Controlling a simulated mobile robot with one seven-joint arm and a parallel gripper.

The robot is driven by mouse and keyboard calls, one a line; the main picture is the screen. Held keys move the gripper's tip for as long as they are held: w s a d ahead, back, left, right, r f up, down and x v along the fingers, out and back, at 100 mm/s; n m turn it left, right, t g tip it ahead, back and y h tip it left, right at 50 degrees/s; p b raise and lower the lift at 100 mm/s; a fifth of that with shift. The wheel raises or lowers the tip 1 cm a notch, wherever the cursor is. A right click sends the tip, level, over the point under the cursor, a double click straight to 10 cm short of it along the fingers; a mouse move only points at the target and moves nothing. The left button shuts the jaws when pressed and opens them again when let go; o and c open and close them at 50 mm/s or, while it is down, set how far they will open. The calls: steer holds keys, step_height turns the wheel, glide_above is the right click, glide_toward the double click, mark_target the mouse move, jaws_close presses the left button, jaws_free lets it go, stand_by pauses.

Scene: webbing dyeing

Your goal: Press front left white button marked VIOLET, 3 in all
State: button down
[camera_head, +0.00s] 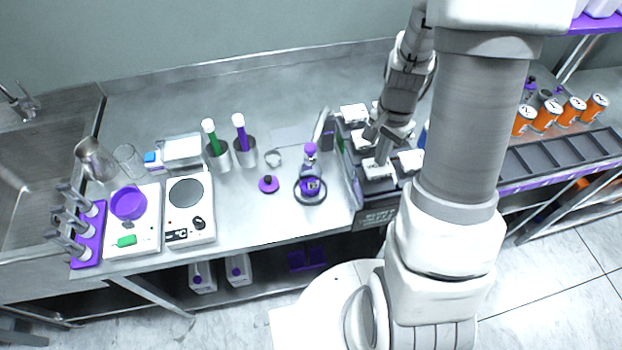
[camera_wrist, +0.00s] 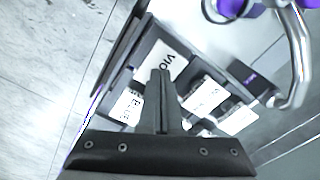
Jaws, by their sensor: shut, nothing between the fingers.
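A dark button panel (camera_head: 350,170) with several white buttons stands at the right part of the steel counter. Its front left white button (camera_head: 379,170) shows in the wrist view as a white plate (camera_wrist: 170,58) with partly readable black letters, "VIO". My gripper (camera_head: 377,150) is over the panel with its fingers shut and empty. In the wrist view the fingertips (camera_wrist: 160,73) overlap the lower edge of this plate. I cannot tell whether they touch it or hover above it. The fingers hide part of the plate and the panel.
Other white buttons stand close by, one marked BLUE (camera_wrist: 205,97). A curved metal spout (camera_wrist: 298,55) rises beside the panel. A purple-capped bottle (camera_head: 311,185) stands left of the panel. A hotplate (camera_head: 190,225) and several orange cans (camera_head: 548,114) are farther off.

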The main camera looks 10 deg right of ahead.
steer(key=shift+f+b, duration=1)
steer(key=shift+f, duration=0.25)
steer(key=shift+r, duration=0.1)
steer(key=shift+r+p, duration=1.3)
steer(key=shift+r, duration=0.2)
steer(key=shift+r, duration=0.1)
step_height(320, 180, up, 6)
steer(key=p, duration=0.4)
steer(key=shift+p, duration=0.35)
